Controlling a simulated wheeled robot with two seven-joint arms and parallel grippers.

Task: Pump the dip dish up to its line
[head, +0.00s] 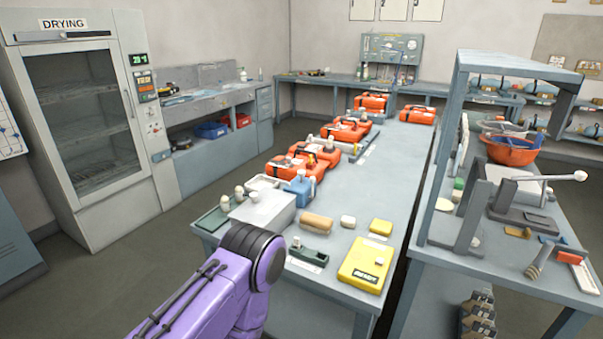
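I cannot clearly make out the dip dish or its line. A small blue container (299,191) with a pale knob on top stands on the long bench, behind a light grey box (268,212); it may be the pump. A shallow white tray (262,182) lies just left of it, partly hidden. A purple arm of mine reaches in from the lower left, its dark joint in front of the bench's near edge.
The long bench (397,160) also bears several orange cases (297,163), a tan roll (316,222), a dark green tray (308,256) and a yellow box (364,265). A grey shelved bench (452,258) stands at the right, a drying cabinet (80,120) at the left. Floor (130,240) between is clear.

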